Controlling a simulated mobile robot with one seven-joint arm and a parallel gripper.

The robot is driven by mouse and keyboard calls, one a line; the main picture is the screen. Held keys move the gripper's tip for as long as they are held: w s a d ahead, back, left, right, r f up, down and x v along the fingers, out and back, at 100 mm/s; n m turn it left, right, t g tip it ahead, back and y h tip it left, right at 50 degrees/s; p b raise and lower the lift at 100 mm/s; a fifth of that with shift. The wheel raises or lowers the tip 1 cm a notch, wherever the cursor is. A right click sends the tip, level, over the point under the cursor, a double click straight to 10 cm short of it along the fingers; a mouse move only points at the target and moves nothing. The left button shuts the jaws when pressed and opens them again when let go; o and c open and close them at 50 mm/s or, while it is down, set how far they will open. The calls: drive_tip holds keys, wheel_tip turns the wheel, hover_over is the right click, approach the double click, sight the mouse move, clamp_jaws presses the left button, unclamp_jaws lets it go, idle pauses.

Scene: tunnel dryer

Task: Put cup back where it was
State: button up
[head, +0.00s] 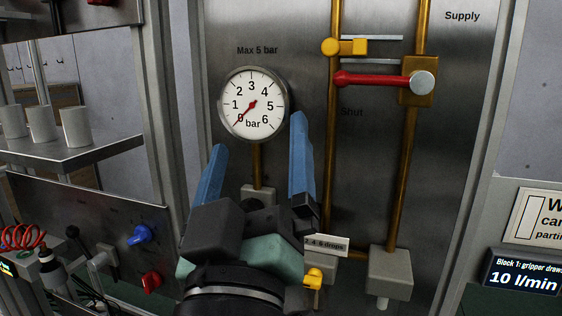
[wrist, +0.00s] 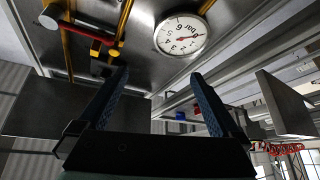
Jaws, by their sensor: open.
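Several white-grey cups stand in a row on a metal shelf at the left of the head view; the nearest is a cup (head: 76,126), beside another cup (head: 41,122). The shelf (head: 95,152) is a flat metal plate. My gripper (head: 256,145) is open and empty, its two blue fingers pointing up in front of the panel, just below the pressure gauge. It is well to the right of the cups. The wrist view also shows my gripper (wrist: 158,85) with nothing between the fingers. No cup can be made out in the wrist view.
The pressure gauge (head: 253,104) reads near 0 bar. A red lever (head: 375,79) lies horizontal, near the word "Shut". A yellow valve handle (head: 345,47) is above it. Blue (head: 141,234) and red (head: 151,281) knobs sit below the shelf. A metal post (head: 168,110) stands between shelf and gauge panel.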

drive_tip(key=s+d+r+m+t, duration=0.1)
drive_tip(key=s+r+m+t, duration=0.1)
drive_tip(key=r, duration=0.3)
drive_tip(key=s+d+r+m+t, duration=0.1)
drive_tip(key=s+r+m+t, duration=0.1)
drive_tip(key=s+r, duration=0.3)
drive_tip(key=shift+d+r+m+y, duration=0.25)
drive_tip(key=shift+r+m+y, duration=0.15)
drive_tip(key=shift+r+m, duration=0.1)
drive_tip(key=shift+f, duration=0.1)
